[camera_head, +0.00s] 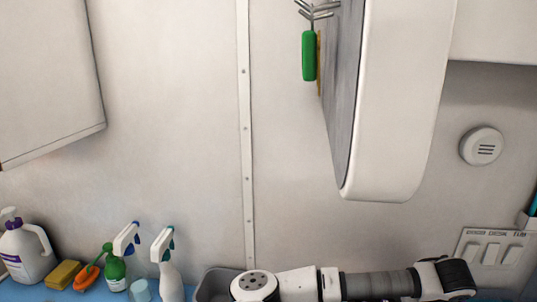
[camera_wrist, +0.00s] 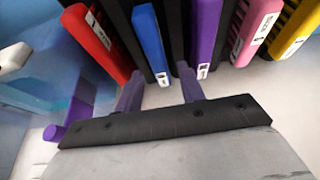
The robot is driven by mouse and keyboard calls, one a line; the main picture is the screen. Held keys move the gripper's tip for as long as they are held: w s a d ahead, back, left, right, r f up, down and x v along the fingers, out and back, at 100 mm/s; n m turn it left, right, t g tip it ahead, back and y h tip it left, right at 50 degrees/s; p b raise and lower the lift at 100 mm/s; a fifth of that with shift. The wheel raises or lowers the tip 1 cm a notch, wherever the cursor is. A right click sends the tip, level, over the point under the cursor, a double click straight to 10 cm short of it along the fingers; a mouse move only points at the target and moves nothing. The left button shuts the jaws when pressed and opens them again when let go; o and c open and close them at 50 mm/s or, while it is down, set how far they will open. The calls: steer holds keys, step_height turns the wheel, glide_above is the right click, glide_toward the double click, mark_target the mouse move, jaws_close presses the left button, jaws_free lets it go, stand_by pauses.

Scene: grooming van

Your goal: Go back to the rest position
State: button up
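In the wrist view my gripper (camera_wrist: 160,76) has its two fingers spread apart. The gap between them looks empty. Just beyond the fingertips stands a row of coloured pieces with black ribbed sides: red (camera_wrist: 90,32), blue (camera_wrist: 149,40), purple (camera_wrist: 206,36), pink (camera_wrist: 254,30) and yellow (camera_wrist: 292,30). The blue piece's white-labelled lower end faces the gap. I cannot tell whether the fingers touch any piece. In the head view my arm (camera_head: 375,285) lies low along the bottom edge, and the gripper itself does not show.
A purple-and-clear object (camera_wrist: 70,105) is left of my gripper. Spray bottles (camera_head: 168,265), a jug (camera_head: 25,250) and a sponge (camera_head: 63,274) stand at lower left in the head view. A large white panel (camera_head: 400,110) hangs above my arm; switches (camera_head: 490,250) are at right.

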steer(key=shift+s+r, duration=0.1)
steer(key=shift+r, duration=0.8)
